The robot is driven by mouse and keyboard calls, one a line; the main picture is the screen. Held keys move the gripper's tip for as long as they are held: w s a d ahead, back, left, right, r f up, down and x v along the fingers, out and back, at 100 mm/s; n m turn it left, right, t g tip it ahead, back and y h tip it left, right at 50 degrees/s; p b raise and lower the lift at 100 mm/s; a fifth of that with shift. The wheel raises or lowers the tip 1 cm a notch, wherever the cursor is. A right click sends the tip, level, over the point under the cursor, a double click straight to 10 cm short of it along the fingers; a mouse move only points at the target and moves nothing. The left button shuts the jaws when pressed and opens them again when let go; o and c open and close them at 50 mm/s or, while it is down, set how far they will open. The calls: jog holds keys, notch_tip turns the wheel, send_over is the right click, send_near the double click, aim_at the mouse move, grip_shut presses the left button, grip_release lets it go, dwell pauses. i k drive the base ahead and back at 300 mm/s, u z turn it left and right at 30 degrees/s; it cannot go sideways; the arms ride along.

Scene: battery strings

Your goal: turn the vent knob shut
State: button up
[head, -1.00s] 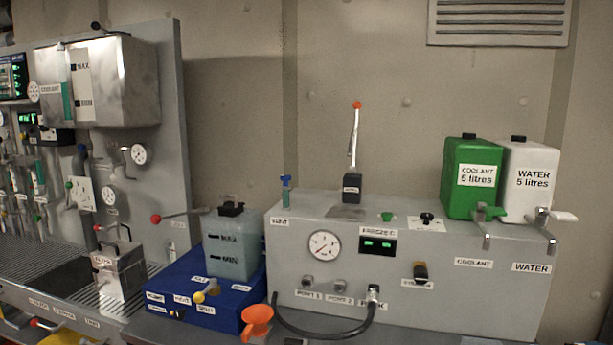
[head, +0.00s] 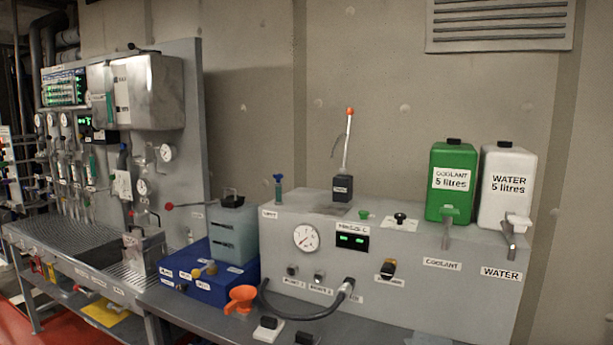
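A small vent fitting (head: 278,187) with a blue knob on top stands upright on the left end of the grey box unit (head: 450,290). A label below it on the box seems to read VENT. On the blue box (head: 211,278) to its left is a yellow knob (head: 207,270) among several small labels. One of these labels may also read vent, but it is too small to be sure. My gripper is not in view.
A black hose (head: 310,318) loops along the front of the grey unit. An orange funnel (head: 240,299) stands by the blue box. Green (head: 451,205) and white (head: 505,205) canisters stand on the right. Red floor (head: 60,320) shows at lower left.

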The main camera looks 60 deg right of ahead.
aim_at(278, 176)
jog(key=u, duration=0.15)
jog(key=i, duration=0.9)
jog(key=z, duration=0.05)
